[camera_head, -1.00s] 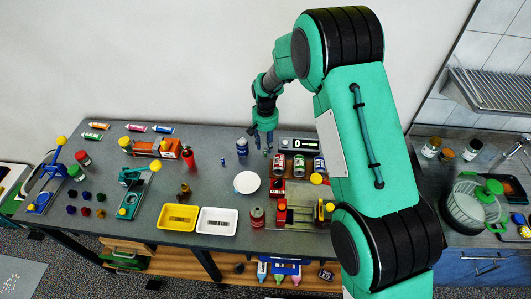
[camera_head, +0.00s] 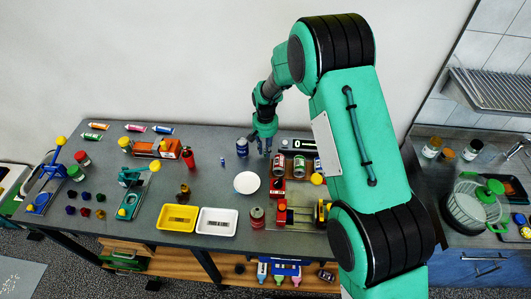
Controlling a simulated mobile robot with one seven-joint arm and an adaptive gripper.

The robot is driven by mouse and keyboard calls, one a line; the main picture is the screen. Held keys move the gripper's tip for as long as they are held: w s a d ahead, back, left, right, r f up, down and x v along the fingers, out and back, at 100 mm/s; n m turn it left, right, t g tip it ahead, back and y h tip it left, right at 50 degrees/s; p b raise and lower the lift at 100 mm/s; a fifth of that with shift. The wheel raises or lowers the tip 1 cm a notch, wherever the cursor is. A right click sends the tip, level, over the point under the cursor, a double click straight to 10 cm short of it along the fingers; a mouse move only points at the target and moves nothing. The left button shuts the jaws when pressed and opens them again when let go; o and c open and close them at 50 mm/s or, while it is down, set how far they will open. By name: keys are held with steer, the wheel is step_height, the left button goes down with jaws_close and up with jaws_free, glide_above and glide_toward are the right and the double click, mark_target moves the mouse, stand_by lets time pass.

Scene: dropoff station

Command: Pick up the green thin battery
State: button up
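A thin green battery-like cylinder (camera_head: 92,136) with a pale end lies at the back left of the grey table. It is small, so I cannot be sure of its kind. An orange one (camera_head: 98,125) lies just behind it; a pink one (camera_head: 135,128) and a blue one (camera_head: 162,129) lie to its right. My gripper (camera_head: 264,150) is far to the right of the green one, above the table's back middle. Its fingers point down, look apart and hold nothing that I can see.
Near my gripper are a blue jar (camera_head: 242,147), a white round plate (camera_head: 247,182) and several cans (camera_head: 280,165). An orange device (camera_head: 155,148) and a red bottle (camera_head: 189,158) stand between my gripper and the cylinders. Yellow (camera_head: 160,224) and white (camera_head: 233,230) trays lie in front.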

mark_target(265, 149)
jaws_close()
step_height(265, 149, up, 10)
steer(key=shift+p, duration=0.5)
steer(key=shift+s+a, duration=0.1)
stand_by(0.7)
